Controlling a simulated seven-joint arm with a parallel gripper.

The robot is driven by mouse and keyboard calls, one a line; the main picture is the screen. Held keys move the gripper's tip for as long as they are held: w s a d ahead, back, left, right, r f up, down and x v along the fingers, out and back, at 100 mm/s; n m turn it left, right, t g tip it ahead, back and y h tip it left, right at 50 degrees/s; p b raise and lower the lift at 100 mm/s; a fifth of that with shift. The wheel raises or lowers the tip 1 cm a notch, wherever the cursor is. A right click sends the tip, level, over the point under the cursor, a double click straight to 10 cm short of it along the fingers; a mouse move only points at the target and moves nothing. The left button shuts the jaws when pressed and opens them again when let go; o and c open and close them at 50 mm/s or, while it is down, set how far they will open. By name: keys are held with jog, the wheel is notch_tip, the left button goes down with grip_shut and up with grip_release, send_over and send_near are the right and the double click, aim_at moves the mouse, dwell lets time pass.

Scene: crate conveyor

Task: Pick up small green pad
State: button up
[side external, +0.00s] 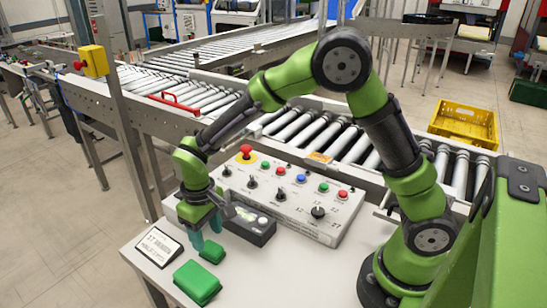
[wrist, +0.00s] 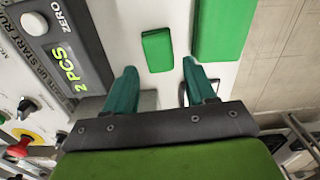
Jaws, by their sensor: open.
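The small green pad (side external: 212,250) lies flat on the white table near its front left part. In the wrist view the small green pad (wrist: 157,50) shows just beyond the gap between my fingertips. My gripper (side external: 205,236) points down just behind the small pad, with its teal fingers apart. In the wrist view my gripper (wrist: 159,68) is open with nothing between its fingers. A larger green block (side external: 197,282) lies close by, nearer the table's front edge. It also shows in the wrist view (wrist: 221,28), right of the small pad.
A dark display box (side external: 250,225) stands right of my gripper, reading "2 PCS" in the wrist view (wrist: 68,60). A control panel (side external: 290,205) with buttons and knobs lies behind it. A small sign (side external: 158,246) stands at left. The table's front middle is clear.

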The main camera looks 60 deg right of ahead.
aim_at(211, 247)
jog(key=f, duration=0.4)
jog(key=shift+s+f, duration=0.2)
jog(key=shift+f, duration=0.15)
jog(key=c, duration=0.8)
jog(key=shift+r, duration=0.15)
jog(key=shift+r, duration=0.25)
jog(key=r, duration=0.3)
jog(key=shift+s+d, duration=0.1)
jog(key=shift+s, duration=0.1)
jog(key=s+d, duration=0.1)
jog(key=s, duration=0.4)
jog(key=s+d, duration=0.2)
jog(key=s, duration=0.2)
jog(key=s+d+r, duration=0.1)
jog(key=s+d, duration=0.1)
jog(key=s, duration=0.3)
jog(key=shift+s+d+r, duration=0.1)
jog(key=shift+s+d, duration=0.05)
jog(key=shift+s, duration=0.2)
